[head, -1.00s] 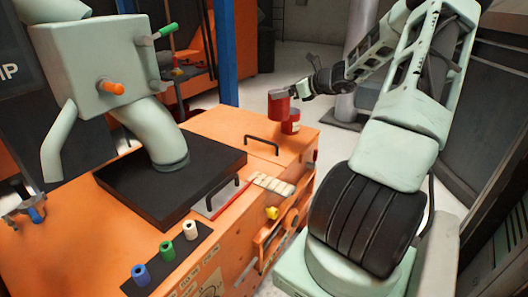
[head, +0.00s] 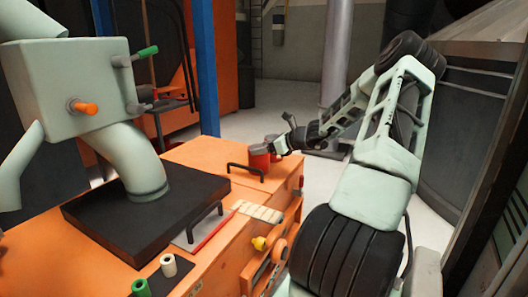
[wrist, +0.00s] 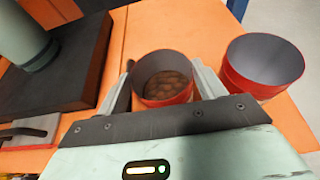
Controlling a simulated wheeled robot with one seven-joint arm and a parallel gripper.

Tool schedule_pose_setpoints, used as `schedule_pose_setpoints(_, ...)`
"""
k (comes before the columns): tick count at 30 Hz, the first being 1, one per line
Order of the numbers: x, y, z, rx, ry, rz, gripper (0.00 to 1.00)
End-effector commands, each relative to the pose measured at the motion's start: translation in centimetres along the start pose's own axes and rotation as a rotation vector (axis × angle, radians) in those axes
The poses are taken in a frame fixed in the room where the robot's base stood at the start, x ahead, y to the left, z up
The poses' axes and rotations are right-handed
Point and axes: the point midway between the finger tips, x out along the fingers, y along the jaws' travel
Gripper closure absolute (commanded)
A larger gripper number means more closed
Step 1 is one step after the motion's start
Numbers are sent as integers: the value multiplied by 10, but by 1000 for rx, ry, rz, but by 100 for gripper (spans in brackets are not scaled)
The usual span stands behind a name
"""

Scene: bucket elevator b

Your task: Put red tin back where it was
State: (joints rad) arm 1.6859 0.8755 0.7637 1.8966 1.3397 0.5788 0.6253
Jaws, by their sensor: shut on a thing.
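A red tin (head: 259,157) with brown round contents is in my gripper (head: 272,150), near the right end of the orange machine top. In the wrist view this tin (wrist: 165,98) sits upright between the two fingers of my gripper (wrist: 163,82), which are shut on its sides. A second red tin (wrist: 262,82) stands to its right in the wrist view, with a grey, empty-looking inside; a small gap separates them. In the head view the second tin (head: 273,140) is partly hidden behind the held one. I cannot tell whether the held tin touches the surface.
A black handle (head: 246,168) rises from the orange top (head: 205,155) beside the held tin. A black plate (head: 120,210) with a thick pale green pipe (head: 135,165) stands to the left. A blue post (head: 206,70) is behind. The open floor is beyond the machine's right edge.

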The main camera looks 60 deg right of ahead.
Motion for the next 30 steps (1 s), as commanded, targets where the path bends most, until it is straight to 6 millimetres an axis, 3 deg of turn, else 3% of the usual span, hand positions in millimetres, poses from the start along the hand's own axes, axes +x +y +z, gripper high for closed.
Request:
schedule_pose_setpoints(9, 1, 0, -1, -1, -1, 0, 76)
schedule_pose_setpoints(10, 0, 0, -1, -2, 0, 0, 23)
schedule_pose_setpoints(12, 0, 0, -1, -2, 0, 0, 10)
schedule_pose_setpoints(22, -2, 0, 3, -1, 0, -1, 10)
schedule_pose_setpoints(26, -18, -1, 4, -1, 2, -4, 10)
schedule_pose_setpoints(30, -47, -1, 5, -1, 2, -4, 10)
